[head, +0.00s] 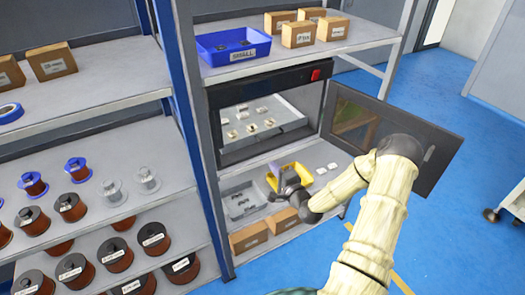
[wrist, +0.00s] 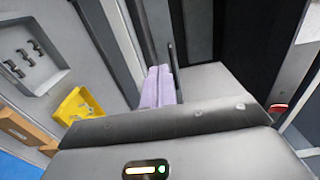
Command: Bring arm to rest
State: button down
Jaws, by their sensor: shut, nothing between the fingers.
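My arm (head: 377,220), in a cream sleeve, rises from the bottom of the head view and bends at a dark elbow near the open cabinet door. From there its forearm reaches left and down to my gripper (head: 275,170), which is in front of the shelf below the cabinet and overlaps the yellow bin (head: 298,169) in the picture. In the wrist view, the pale purple fingers of my gripper (wrist: 160,86) are together, with nothing between them. The yellow bin also shows in the wrist view (wrist: 82,104), left of the fingers. I cannot tell whether the gripper touches anything.
The cabinet's dark door (head: 440,155) stands open close to my elbow. A tray of small parts (head: 290,110) is inside the cabinet. A grey bin (head: 241,201) and cardboard boxes (head: 248,237) lie near my gripper. Spool shelves stand left; blue floor (head: 460,235) is open right.

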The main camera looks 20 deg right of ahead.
jog(key=s+a+n+g, duration=0.4)
jog(key=a+n+g, duration=0.35)
jog(key=n, duration=0.25)
jog(key=s+a+r+n+g+h, duration=0.1)
jog(key=s+r+n+g, duration=0.1)
jog(key=s+r, duration=0.2)
jog(key=s+a+r+n+g+h, duration=0.1)
jog(key=s+a+r+n+g, duration=0.1)
jog(key=s, duration=0.7)
jog(key=s+a+r+n+g, duration=0.2)
jog(key=s+r+g, duration=0.1)
jog(key=s+r, duration=0.3)
jog(key=shift+s+a+g+h+p, duration=0.15)
jog(key=shift+s+g+h+p, duration=0.25)
jog(key=shift+s, duration=0.4)
